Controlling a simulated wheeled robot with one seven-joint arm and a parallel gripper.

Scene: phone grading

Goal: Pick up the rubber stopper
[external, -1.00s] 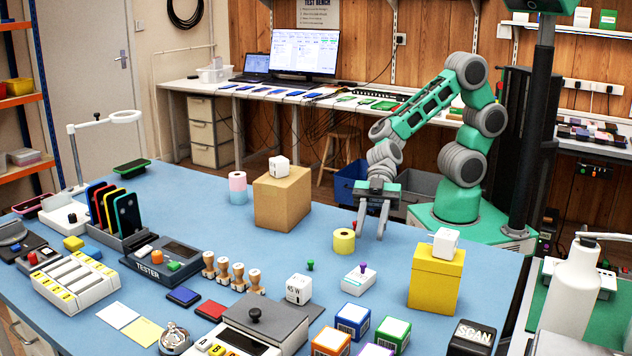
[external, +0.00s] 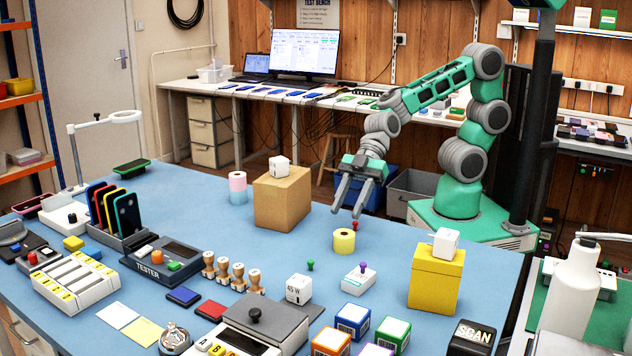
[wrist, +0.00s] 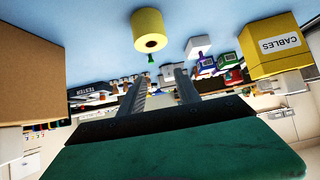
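No object is clearly recognisable as a rubber stopper. The nearest match is a small green knobbed piece (external: 310,265), upright on the blue table in front of the yellow roll; it also shows in the wrist view (wrist: 149,57). A similar purple knobbed piece (external: 363,267) stands on a small white box. My gripper (external: 347,212) is open and empty, above the table's far edge, behind the yellow roll (external: 344,241). Its fingers slant down and left. In the wrist view the parted fingers (wrist: 160,78) have nothing between them, and the green piece is beyond them.
A cardboard box (external: 282,203) with a white cube on top stands left of my gripper. A yellow box (external: 436,283) stands to the right. A white cube (external: 299,289) and wooden-handled stamps (external: 238,277) stand nearer the front.

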